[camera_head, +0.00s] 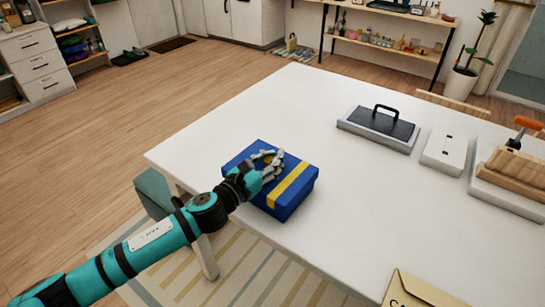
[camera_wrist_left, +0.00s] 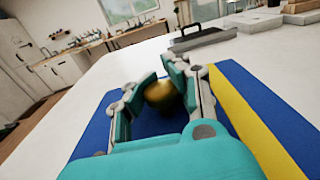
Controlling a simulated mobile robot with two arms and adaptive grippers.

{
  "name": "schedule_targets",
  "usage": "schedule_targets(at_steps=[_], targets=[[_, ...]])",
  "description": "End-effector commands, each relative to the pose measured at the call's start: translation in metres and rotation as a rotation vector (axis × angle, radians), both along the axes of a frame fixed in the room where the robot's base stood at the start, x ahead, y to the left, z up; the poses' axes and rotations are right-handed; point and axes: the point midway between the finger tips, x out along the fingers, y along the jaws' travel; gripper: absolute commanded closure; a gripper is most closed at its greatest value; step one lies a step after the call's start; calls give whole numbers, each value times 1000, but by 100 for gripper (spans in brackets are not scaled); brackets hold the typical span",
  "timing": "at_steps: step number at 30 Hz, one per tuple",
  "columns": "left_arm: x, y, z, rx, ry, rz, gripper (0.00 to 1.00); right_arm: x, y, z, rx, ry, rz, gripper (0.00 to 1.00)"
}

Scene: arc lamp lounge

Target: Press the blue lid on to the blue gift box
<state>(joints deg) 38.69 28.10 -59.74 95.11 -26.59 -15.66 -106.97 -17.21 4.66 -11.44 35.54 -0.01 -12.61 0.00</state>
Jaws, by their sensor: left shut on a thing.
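The blue gift box (camera_head: 288,207) stands near the left edge of the white table, with the blue lid (camera_head: 302,176) on top. A yellow band crosses the lid, and it also shows in the left wrist view (camera_wrist_left: 262,125). My left gripper (camera_head: 273,160) is over the lid's top. In the left wrist view its fingers are shut around a round gold knob (camera_wrist_left: 160,94) on the lid. The fingers hide part of the knob and lid. I cannot tell whether the lid sits fully down. My right gripper is not in view.
On the white table (camera_head: 370,215) are a grey block with a black handle (camera_head: 380,126), a pale switch plate (camera_head: 444,150), a wooden block with an orange-handled tool (camera_head: 515,165), and a tan box (camera_head: 420,290). The table is clear around the gift box. A teal seat (camera_head: 153,193) stands left.

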Motion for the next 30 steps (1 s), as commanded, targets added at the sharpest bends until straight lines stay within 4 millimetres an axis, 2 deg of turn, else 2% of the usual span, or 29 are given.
schedule_targets(at_steps=[12, 13, 21, 30], targets=[[0, 0, -5, 1, 2, 0, 100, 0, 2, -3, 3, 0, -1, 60], [0, 0, -5, 1, 2, 0, 87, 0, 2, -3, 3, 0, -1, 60], [0, 0, -5, 1, 2, 0, 51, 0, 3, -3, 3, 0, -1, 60], [-1, 1, -5, 1, 2, 1, 50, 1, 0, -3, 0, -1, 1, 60]])
